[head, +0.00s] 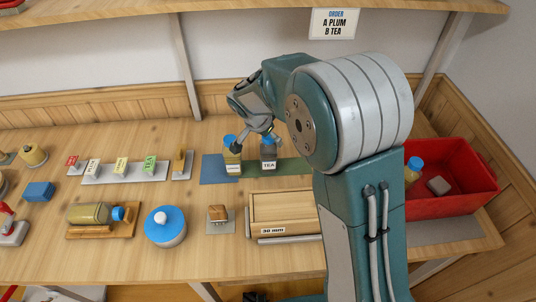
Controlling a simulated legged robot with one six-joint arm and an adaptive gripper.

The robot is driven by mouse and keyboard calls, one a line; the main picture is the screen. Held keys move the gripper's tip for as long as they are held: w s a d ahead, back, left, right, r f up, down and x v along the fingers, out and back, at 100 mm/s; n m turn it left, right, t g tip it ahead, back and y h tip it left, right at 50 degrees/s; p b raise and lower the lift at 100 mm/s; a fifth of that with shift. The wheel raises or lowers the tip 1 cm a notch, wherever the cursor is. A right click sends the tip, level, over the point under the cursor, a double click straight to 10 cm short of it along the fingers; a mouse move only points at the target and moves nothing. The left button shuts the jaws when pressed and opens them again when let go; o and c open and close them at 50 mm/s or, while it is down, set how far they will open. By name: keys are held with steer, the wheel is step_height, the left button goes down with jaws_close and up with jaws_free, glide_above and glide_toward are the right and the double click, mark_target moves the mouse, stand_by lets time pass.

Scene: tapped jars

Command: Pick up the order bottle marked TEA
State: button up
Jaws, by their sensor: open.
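My gripper (256,138) is open and hangs over the space around the tops of these two bottles. I cannot tell whether it touches either one. Its fingers and arm partly cover the view there.
An order sign (333,23) reads A PLUM, B TEA. A wooden box marked 30 mm (283,206) lies in front of the bottles. A red bin (455,165) holds a blue-capped bottle at right. A blue-lidded jar (165,228) and label cards (122,165) are at left.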

steer(key=c, duration=1.2)
jaws_close()
steer(key=shift+s, duration=0.1)
